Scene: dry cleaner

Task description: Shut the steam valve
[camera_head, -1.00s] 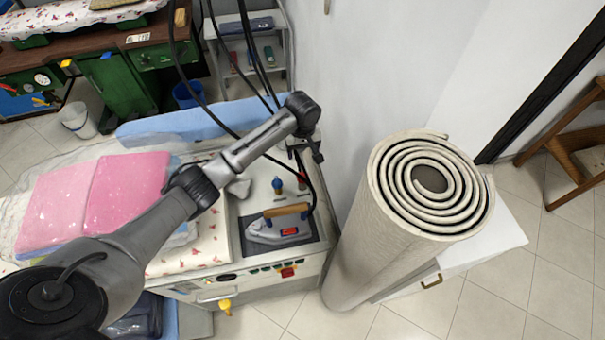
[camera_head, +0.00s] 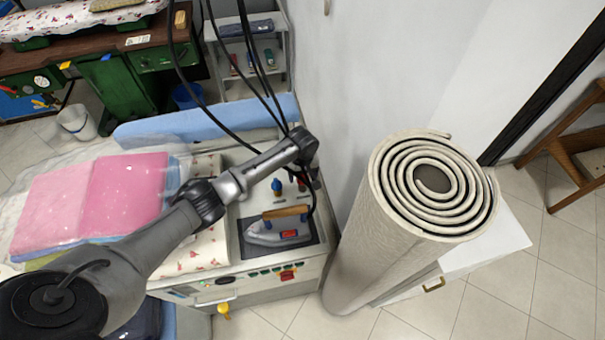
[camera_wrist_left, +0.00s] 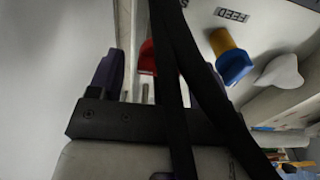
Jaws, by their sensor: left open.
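The ironing station's panel carries a red valve knob (camera_head: 301,185) and a blue knob (camera_head: 277,186) beside the iron. In the left wrist view the red knob (camera_wrist_left: 147,57) stands near a label mostly hidden by black cables. The blue knob (camera_wrist_left: 235,66) has a yellow base near the label FEED. Which one is the steam valve is not fully readable. My left gripper (camera_wrist_left: 163,64) is open, with the red knob showing between its dark fingers; contact cannot be told. In the head view its fingers are largely hidden below the wrist. My right gripper is not in view.
An iron (camera_head: 279,230) with a wooden handle rests on the station just in front of the knobs. Black cables hang across my wrist. A rolled carpet (camera_head: 350,240) stands close on the right, and the wall is behind. Pink folded cloth (camera_head: 125,195) lies left.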

